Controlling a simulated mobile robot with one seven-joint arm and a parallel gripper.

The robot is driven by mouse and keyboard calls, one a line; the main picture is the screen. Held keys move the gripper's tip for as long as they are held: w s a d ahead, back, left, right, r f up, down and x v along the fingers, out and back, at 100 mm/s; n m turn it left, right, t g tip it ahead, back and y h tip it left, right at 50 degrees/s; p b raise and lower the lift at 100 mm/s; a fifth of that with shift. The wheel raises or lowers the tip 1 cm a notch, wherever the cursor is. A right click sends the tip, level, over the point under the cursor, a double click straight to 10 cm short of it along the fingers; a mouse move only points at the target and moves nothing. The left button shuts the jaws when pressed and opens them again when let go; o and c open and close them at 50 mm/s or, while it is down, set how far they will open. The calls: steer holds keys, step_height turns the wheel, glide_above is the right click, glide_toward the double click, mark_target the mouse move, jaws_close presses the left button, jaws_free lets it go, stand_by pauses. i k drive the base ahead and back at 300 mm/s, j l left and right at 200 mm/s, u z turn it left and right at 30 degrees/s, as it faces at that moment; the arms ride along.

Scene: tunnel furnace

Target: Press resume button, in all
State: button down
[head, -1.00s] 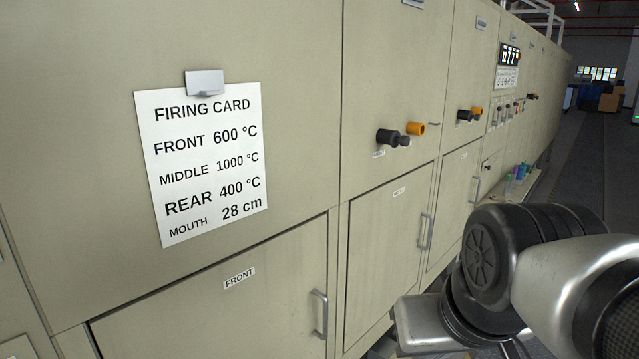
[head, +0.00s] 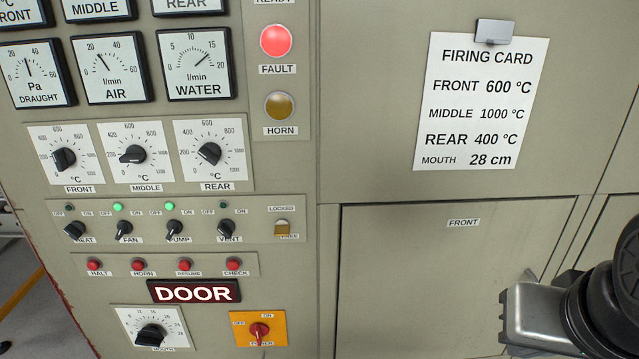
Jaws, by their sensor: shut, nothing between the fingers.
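The resume button (head: 184,265) is a small red push button above a RESUME label, third in a row of red buttons on the furnace's control panel. Beside it are the halt button (head: 94,265), the horn button (head: 138,265) and the check button (head: 233,264). Above the row, the fault lamp (head: 276,41) glows bright red, and the horn lamp (head: 279,106) is dull amber. The DOOR sign (head: 194,291) below the buttons is white on dark red. Part of my arm shows at the lower right, well apart from the buttons; I cannot make out gripper fingers.
Heat, fan, pump and vent switches (head: 124,230) sit just above the buttons; the fan and pump lights are green. The mouth dial (head: 151,334) and red power switch (head: 260,331) are below. The firing card (head: 480,115) hangs right. Space before the panel looks clear.

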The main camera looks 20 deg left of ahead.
mark_target(182, 265)
steer(key=u, duration=2)
